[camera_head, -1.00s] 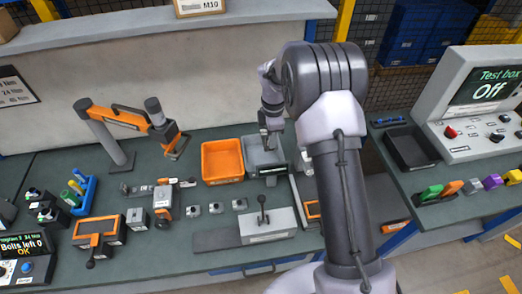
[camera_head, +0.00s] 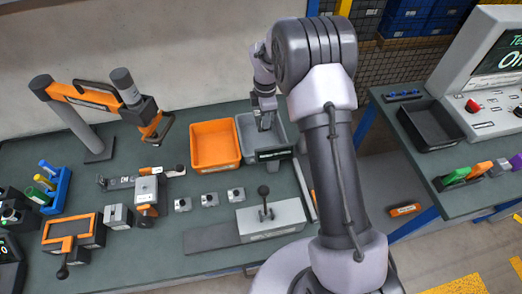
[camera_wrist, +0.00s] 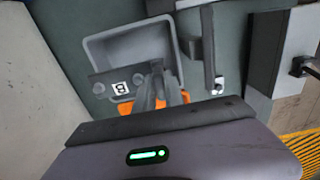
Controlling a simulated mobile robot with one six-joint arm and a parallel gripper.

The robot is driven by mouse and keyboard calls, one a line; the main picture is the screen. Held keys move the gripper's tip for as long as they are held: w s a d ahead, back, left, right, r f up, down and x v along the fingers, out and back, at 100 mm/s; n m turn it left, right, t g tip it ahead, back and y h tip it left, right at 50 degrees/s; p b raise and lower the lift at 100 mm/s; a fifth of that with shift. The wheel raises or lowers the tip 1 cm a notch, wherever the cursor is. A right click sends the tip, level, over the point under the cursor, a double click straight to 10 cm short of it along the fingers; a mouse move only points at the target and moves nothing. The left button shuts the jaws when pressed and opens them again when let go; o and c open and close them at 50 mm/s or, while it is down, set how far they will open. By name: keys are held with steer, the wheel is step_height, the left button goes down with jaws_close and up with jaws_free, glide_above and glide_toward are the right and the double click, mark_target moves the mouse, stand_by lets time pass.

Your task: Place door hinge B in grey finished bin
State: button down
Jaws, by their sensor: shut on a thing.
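My gripper (camera_head: 265,124) points down over the grey bin (camera_head: 244,136) at the back of the bench. In the wrist view the gripper (camera_wrist: 160,92) is shut on a dark hinge plate (camera_wrist: 103,83) with a white tag. The plate sticks out to the left, near the rim of the grey bin (camera_wrist: 103,45). The fingers and my arm hide the hinge in the head view. I cannot tell how high it is above the bin floor. The bin's visible interior looks empty.
The orange bin (camera_head: 214,146) stands directly left of the grey bin. A grey lever fixture (camera_head: 272,222) and several small blocks (camera_head: 209,200) lie in front. A black tray (camera_head: 432,126) sits on the right bench, across a gap. The wall is close behind the bins.

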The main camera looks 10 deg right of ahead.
steer(key=b, duration=0.4)
glide_toward(264, 145)
steer(key=s+f, duration=0.3)
steer(key=s, duration=0.1)
steer(key=shift+a+f, duration=0.35)
steer(key=shift+f, duration=0.1)
steer(key=shift+f, duration=0.15)
steer(key=c, duration=1.7)
jaws_free()
